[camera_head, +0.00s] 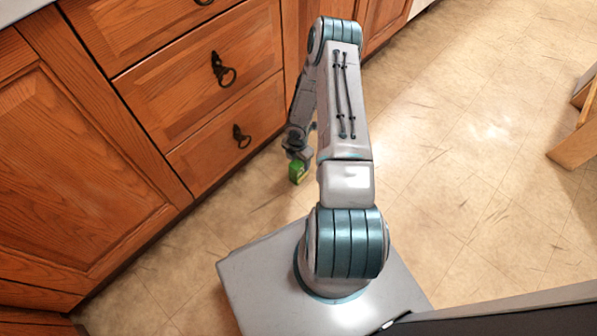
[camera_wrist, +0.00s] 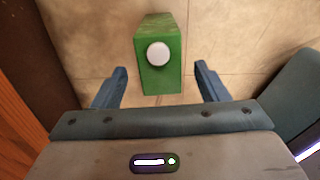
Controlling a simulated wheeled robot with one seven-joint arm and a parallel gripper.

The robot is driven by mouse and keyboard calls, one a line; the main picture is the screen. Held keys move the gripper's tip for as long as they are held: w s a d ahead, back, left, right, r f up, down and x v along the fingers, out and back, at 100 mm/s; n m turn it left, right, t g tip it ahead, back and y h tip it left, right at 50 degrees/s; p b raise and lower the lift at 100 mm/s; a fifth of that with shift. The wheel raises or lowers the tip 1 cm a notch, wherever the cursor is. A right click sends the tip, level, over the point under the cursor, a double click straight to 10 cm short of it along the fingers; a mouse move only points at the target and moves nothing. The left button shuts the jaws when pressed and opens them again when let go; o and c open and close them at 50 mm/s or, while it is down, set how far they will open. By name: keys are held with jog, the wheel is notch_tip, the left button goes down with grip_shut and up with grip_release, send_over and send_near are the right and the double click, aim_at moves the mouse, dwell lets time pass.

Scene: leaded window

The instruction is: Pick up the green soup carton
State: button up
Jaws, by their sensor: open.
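The green soup carton (camera_wrist: 158,72) has a round white cap on top and stands on the tiled floor in the wrist view. In the head view the carton (camera_head: 298,172) shows as a small green block just below my gripper (camera_head: 299,158), near the wooden drawers. My gripper (camera_wrist: 160,88) is open in the wrist view, with one finger on each side of the carton's near end. There is a gap between each finger and the carton. Most of the carton lies beyond the fingertips in the picture.
Wooden cabinets with drawers (camera_head: 222,125) and dark ring handles line the left side, close to my gripper. A wooden piece of furniture (camera_head: 578,135) stands at the right edge. The tiled floor (camera_head: 470,170) between is clear.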

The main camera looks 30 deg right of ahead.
jog(key=f+b, duration=0.2)
jog(key=f, duration=0.1)
jog(key=f+b, duration=0.1)
jog(key=f, duration=0.1)
jog(key=shift+d+f, duration=0.15)
jog(key=shift+d, duration=0.1)
jog(key=c, duration=1.2)
